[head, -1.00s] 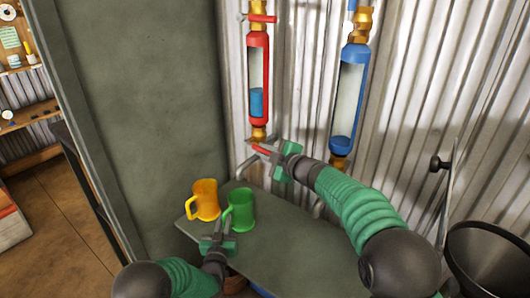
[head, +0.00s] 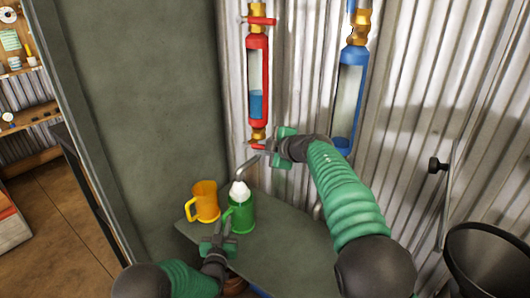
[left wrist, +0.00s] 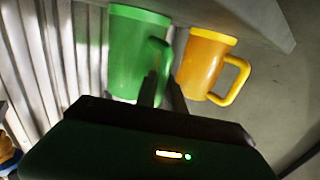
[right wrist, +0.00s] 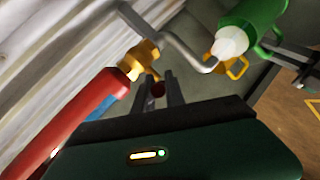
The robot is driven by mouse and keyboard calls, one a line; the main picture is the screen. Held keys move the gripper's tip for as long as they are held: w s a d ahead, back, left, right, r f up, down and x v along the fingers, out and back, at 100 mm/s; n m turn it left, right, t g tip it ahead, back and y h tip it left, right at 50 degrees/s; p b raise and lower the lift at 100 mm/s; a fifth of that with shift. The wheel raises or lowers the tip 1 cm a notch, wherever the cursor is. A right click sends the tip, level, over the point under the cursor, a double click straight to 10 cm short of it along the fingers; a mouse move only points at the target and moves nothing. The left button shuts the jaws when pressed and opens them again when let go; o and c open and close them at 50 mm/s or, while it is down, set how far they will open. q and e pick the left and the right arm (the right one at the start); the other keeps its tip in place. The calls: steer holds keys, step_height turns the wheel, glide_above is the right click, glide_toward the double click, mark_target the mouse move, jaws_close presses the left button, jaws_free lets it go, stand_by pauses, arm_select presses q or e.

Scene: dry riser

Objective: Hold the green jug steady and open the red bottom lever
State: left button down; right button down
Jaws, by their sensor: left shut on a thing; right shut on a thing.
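The green jug (head: 241,217) stands upright on the grey shelf below a bent metal spout (head: 246,168), with a white mass (head: 240,190) at its mouth. It also shows in the left wrist view (left wrist: 134,50), where my left gripper (left wrist: 161,92) is shut on its handle (left wrist: 158,60). In the head view my left gripper (head: 219,232) is at the jug's near side. My right gripper (head: 272,148) is shut on the red bottom lever (head: 257,146) under the red tube (head: 258,85). In the right wrist view the lever's dark red end (right wrist: 158,89) sits between the fingers.
A yellow mug (head: 205,201) stands close left of the green jug on the grey shelf (head: 285,240). A blue tube (head: 347,100) is to the right on the corrugated wall. A red top lever (head: 262,20) sits above the red tube. A dark funnel-like vessel (head: 488,255) is at lower right.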

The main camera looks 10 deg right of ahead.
steer(key=shift+w+a+r+g+h, duration=0.15)
steer(key=shift+a+r+g+h, duration=0.05)
steer(key=shift+r+g+h, duration=0.4)
steer(key=shift+f, duration=0.1)
steer(key=c, duration=1.4)
jaws_free()
steer(key=v, duration=1.1)
steer(key=shift+s+d+r, duration=0.15)
steer(key=shift+s+r, duration=0.1)
steer(key=shift+s, duration=0.05)
